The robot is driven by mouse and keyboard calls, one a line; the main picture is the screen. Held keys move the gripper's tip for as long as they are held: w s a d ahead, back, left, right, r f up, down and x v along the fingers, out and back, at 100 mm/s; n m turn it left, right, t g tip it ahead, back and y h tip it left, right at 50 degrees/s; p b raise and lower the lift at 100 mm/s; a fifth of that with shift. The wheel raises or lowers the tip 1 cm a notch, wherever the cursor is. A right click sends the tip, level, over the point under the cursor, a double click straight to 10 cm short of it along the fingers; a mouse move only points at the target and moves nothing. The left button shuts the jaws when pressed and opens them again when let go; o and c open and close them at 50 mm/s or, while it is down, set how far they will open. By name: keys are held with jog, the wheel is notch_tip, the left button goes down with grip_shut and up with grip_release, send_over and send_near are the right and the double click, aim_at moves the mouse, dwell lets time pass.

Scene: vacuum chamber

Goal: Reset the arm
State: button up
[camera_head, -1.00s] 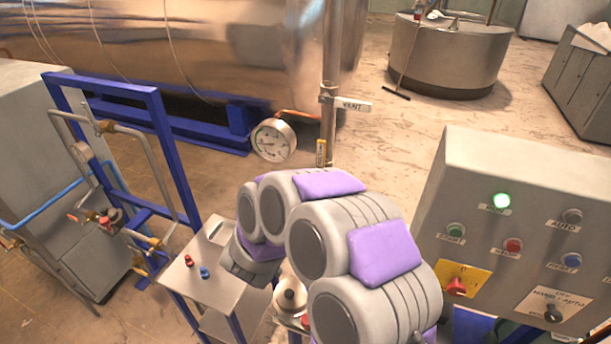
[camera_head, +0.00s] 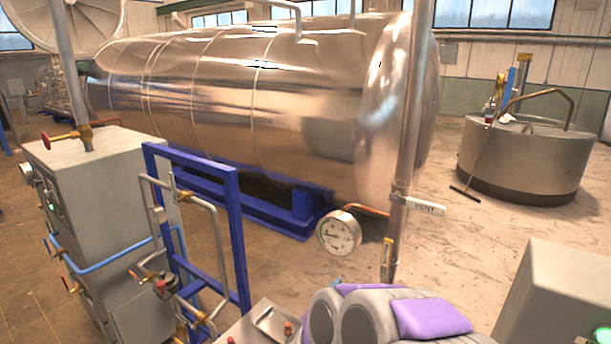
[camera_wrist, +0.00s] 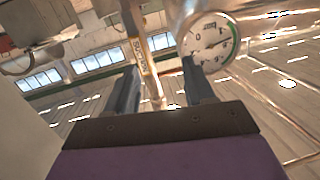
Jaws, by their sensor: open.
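My arm shows as grey joints with purple covers at the bottom of the head view, folded low near the small metal table. My gripper (camera_wrist: 165,90) is in the wrist view, its two dark fingers apart with nothing held between them. Behind the fingers the wrist view shows a vertical pipe with a yellow tag (camera_wrist: 141,57) and a round pressure gauge (camera_wrist: 209,42). The gripper itself is hidden in the head view.
A blue frame (camera_head: 236,225) with valves is at left, a grey control box (camera_head: 560,295) at lower right. A large steel tank (camera_head: 260,110) fills the back.

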jog(key=s+a+f+n+g+y+b, duration=0.6)
jog(key=s+a+f+y+b, duration=0.35)
jog(key=s+a+y, duration=0.2)
jog(key=s+d+f+g+h+b, duration=0.1)
jog(key=s+d+f+g+b, duration=0.2)
jog(key=s, duration=0.7)
jog(key=s+d+f+g+h+b, duration=0.1)
jog(key=s+d+f+g+b, duration=0.2)
jog(key=s+d, duration=0.3)
jog(key=s+d+f+g+h+b, duration=0.1)
jog(key=s+d+f+g+b, duration=0.2)
jog(key=s, duration=1.1)
jog(key=shift+s+d+n+g, duration=0.3)
jog(key=shift+d+g, duration=0.4)
jog(key=shift+d, duration=0.45)
jog(key=shift+f+h, duration=0.1)
jog(key=shift+h, duration=0.15)
